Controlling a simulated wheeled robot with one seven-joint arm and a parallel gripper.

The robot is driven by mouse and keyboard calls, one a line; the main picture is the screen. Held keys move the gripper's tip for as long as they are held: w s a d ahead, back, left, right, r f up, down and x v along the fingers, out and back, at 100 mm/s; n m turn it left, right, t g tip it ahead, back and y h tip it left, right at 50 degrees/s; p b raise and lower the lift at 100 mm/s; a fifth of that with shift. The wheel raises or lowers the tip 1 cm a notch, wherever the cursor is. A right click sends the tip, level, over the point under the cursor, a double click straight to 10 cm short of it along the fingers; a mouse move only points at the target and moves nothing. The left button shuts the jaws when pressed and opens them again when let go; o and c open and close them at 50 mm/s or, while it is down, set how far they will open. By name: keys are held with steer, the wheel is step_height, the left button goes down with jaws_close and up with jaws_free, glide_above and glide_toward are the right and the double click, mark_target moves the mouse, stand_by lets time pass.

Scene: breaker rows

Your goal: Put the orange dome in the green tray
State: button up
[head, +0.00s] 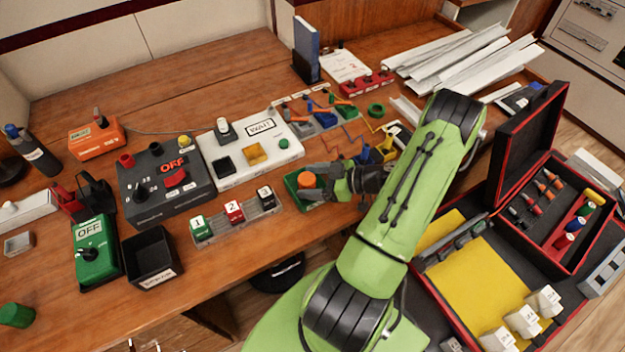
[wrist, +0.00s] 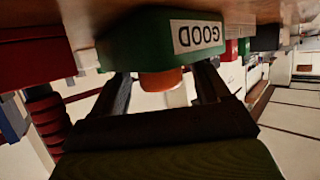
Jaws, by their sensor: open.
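The green tray (head: 291,187) stands near the front edge of the desk in the head view. In the wrist view, which is upside down, the green tray (wrist: 130,38) carries a GOOD label. The orange dome (head: 307,180) is at the tray, its top showing above the rim; the dome also shows in the wrist view (wrist: 160,81). Its lower part is hidden by the tray wall, so I cannot see what it rests on. My gripper (head: 318,181) is at the tray from the right, open, with a finger on each side of the dome and gaps between.
Numbered blocks on a clear rack (head: 238,218) stand left of the tray. A white WAIT panel (head: 248,150) lies behind it. A yellow bin (head: 384,147) is close by my gripper on the right. An open case (head: 470,285) is at the right.

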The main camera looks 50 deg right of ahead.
steer(key=p+v, duration=0.2)
steer(key=v, duration=1)
steer(key=w+a+r+g+h, duration=0.1)
steer(key=w+a+r+g, duration=0.3)
steer(key=a+r, duration=0.3)
steer(key=w+a+r+g+h, duration=0.1)
steer(key=w+a+r+g, duration=0.4)
steer(key=a, duration=0.4)
steer(key=s+a+r+m+t+h, duration=0.2)
steer(key=s+a+r+m+h, duration=0.2)
steer(key=s+a+r, duration=0.5)
steer(key=shift+s+a+m+t+h, duration=0.3)
steer(key=shift+s+a+m+t, duration=0.1)
steer(key=shift+s+a+m, duration=0.45)
steer(key=shift+w+d, duration=0.1)
steer(key=shift+w, duration=0.1)
